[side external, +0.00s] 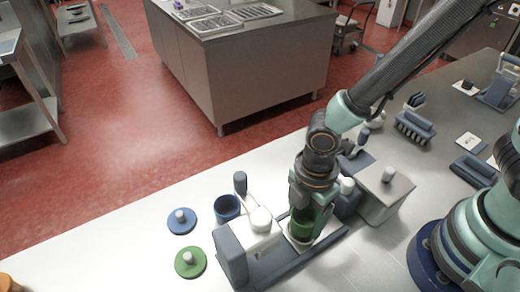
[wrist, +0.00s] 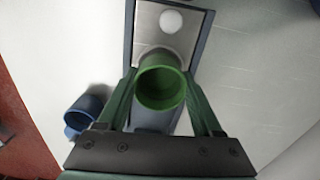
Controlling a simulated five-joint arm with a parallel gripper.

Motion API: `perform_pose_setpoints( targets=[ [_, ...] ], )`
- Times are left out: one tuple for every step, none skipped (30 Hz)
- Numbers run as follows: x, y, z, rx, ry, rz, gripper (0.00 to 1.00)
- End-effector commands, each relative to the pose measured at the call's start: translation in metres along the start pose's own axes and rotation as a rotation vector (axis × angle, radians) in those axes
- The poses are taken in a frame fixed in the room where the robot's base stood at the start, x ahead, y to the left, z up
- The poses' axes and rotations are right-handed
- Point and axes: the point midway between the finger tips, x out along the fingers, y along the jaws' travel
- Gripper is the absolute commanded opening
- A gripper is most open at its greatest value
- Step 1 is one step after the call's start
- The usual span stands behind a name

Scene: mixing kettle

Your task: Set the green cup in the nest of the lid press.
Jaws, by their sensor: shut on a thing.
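My gripper (side external: 303,205) points down and is shut on the green cup (side external: 302,226), with a finger on either side of it. In the wrist view the green cup (wrist: 160,84) sits open end toward the camera between the fingertips (wrist: 160,76). The lid press (side external: 232,258) has a white block, a round white top and a dark lever. The cup is just right of that block, over or on the press's pale plate (wrist: 146,43). The nest is hidden under the cup. I cannot tell whether the cup's base touches it.
A blue cup (side external: 227,208) stands behind the press. A blue lid (side external: 181,220) and a green lid (side external: 190,262) lie left of it. A grey box with a knob (side external: 385,196) stands close on the right.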

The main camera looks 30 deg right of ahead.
Motion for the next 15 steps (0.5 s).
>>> perform_pose_setpoints(
  targets=[
    [0.0001,-0.0001,0.0001,0.000,0.000,0.000,0.16],
    [0.0001,-0.0001,0.0001,0.000,0.000,0.000,0.16],
    [0.0001,-0.0001,0.0001,0.000,0.000,0.000,0.16],
    [0.0001,-0.0001,0.0001,0.000,0.000,0.000,0.16],
    [0.0001,-0.0001,0.0001,0.000,0.000,0.000,0.16],
    [0.0001,-0.0001,0.0001,0.000,0.000,0.000,0.16],
    [0.0002,-0.0001,0.0001,0.000,0.000,0.000,0.16],
    [0.0003,-0.0001,0.0001,0.000,0.000,0.000,0.16],
    [0.0007,-0.0002,0.0001,0.000,0.000,-0.001,0.16],
    [0.0010,-0.0001,0.0001,0.000,0.000,-0.001,0.16],
    [0.0015,-0.0002,0.0001,0.000,0.000,-0.001,0.16],
    [0.0022,-0.0002,0.0001,0.000,-0.001,-0.001,0.16],
    [0.0028,-0.0002,0.0002,0.000,-0.001,-0.001,0.16],
    [0.0035,-0.0003,0.0002,0.000,-0.001,-0.001,0.16],
    [0.0043,-0.0003,0.0002,0.000,-0.001,-0.002,0.16]
  ],
)
